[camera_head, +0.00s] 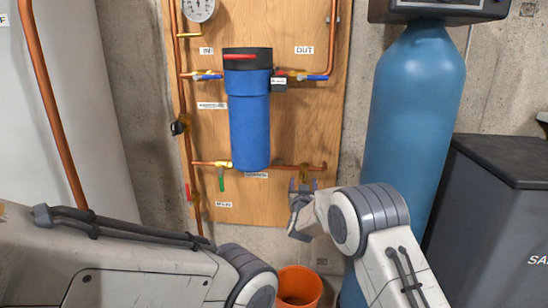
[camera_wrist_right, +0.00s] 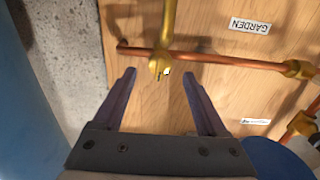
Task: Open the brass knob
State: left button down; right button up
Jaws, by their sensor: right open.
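The brass knob (camera_wrist_right: 160,64) shows in the right wrist view as a small brass valve piece on a thin copper pipe, just beyond and between my fingertips. In the head view the brass fitting (camera_head: 305,170) sits low on the wooden board, right of the blue filter, partly hidden by my gripper. My right gripper (camera_wrist_right: 159,76) is open and empty, its two fingers pointing at the board on either side of the knob. It also shows in the head view (camera_head: 302,184). Contact with the knob cannot be told. My left gripper is outside both views.
A blue filter housing (camera_head: 249,125) hangs on the wooden board (camera_head: 320,120) amid copper pipes. A blue tank (camera_head: 418,110) and a dark bin (camera_head: 505,200) stand at right. An orange bucket (camera_head: 300,283) is on the floor below. A GARDEN label (camera_wrist_right: 250,26) is near the knob.

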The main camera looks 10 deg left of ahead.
jog(key=s+p, duration=0.3)
jog(key=s, duration=0.5)
jog(key=s+a+r+n+g+y+p, duration=0.1)
jog(key=s+a+r+g+y+p, duration=0.1)
jog(key=s+r+p, duration=0.5)
jog(key=s+a+r+n+g+y+p, duration=0.2)
jog(key=s+a+r+g+p, duration=0.3)
jog(key=r+p, duration=0.7)
jog(key=shift+s+r+g, duration=0.3)
jog(key=shift+s+r, duration=0.25)
jog(key=shift+s, duration=0.3)
